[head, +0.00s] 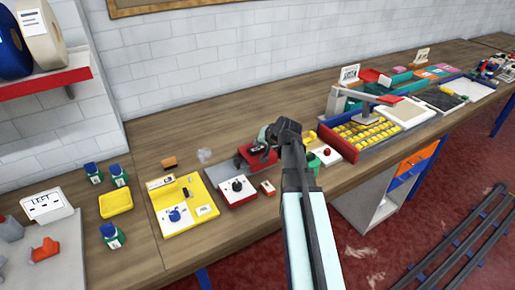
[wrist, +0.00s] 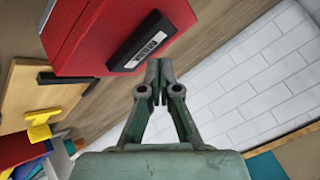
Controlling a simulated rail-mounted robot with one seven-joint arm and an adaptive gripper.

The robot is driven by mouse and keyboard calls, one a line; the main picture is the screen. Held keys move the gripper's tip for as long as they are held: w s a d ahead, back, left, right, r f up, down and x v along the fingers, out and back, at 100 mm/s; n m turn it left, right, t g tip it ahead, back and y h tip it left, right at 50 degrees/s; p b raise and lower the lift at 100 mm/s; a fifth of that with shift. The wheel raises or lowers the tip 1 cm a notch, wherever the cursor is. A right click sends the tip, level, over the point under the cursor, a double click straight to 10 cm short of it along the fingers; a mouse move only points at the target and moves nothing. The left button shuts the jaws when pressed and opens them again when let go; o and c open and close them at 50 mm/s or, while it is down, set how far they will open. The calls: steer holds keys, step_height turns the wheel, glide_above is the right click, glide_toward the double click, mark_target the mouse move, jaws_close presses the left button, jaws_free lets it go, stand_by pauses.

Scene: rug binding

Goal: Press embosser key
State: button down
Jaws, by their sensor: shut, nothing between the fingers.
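A red box-shaped device (head: 247,153) stands on the bench near the middle of the head view, partly hidden by my gripper (head: 262,139). In the wrist view the red device (wrist: 90,30) fills the upper left. On its face is a black bar-shaped key (wrist: 123,57) with a white label, whose lettering I cannot read surely. My gripper (wrist: 158,82) is shut and empty, its fingertips together just below the black key in that view. I cannot tell whether they touch the device.
Right of my arm is a blue-sided tray of yellow pieces (head: 363,135). The white brick wall (head: 200,60) stands behind. Bare bench shows behind the machines.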

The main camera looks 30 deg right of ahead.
mark_target(259, 149)
steer(key=shift+r, duration=0.15)
steer(key=shift+r+p, duration=1.4)
steer(key=shift+r, duration=1.05)
